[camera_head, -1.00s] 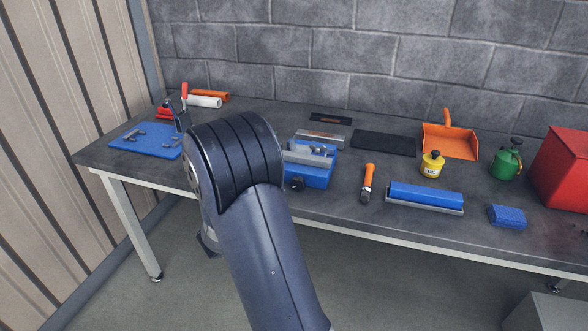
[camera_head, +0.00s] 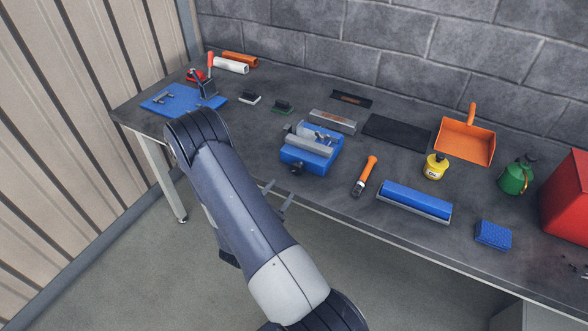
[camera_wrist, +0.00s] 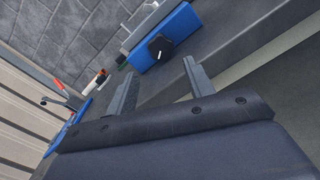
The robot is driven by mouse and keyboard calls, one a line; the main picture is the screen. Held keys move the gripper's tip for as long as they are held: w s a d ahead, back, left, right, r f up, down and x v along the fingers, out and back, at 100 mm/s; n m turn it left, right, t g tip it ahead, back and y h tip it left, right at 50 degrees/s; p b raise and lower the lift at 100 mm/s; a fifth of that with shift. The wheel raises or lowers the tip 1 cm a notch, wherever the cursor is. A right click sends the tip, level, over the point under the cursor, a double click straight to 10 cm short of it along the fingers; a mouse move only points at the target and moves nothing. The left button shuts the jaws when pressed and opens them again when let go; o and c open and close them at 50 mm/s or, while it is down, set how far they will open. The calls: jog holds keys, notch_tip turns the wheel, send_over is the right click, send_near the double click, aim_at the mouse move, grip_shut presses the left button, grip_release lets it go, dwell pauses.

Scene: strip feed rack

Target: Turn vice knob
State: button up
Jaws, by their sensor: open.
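The blue vice (camera_head: 308,158) with grey jaws stands near the front edge of the bench. Its black knob (camera_head: 297,168) is on the front side, facing the floor area. In the wrist view the vice (camera_wrist: 172,35) is at the top, with its black knob (camera_wrist: 159,47) beyond my fingers. My gripper (camera_wrist: 158,82) is open and empty, its two fingers apart and short of the knob. In the head view the fingertips of my gripper (camera_head: 280,195) show just in front of the bench edge, below the knob; the rest is hidden behind my arm.
An orange-handled tool (camera_head: 365,176) and a blue roller-like bar (camera_head: 415,200) lie right of the vice. A blue mat (camera_head: 180,101) with small metal parts is at the left. The bench's front edge (camera_head: 330,212) runs close under the vice. The floor in front is clear.

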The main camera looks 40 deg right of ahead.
aim_at(296, 170)
jog(key=p+x, duration=0.2)
jog(key=x, duration=0.7)
jog(key=shift+d+p, duration=0.15)
jog(key=shift+p, duration=0.2)
jog(key=shift+c, duration=0.5)
jog(key=c, duration=0.6)
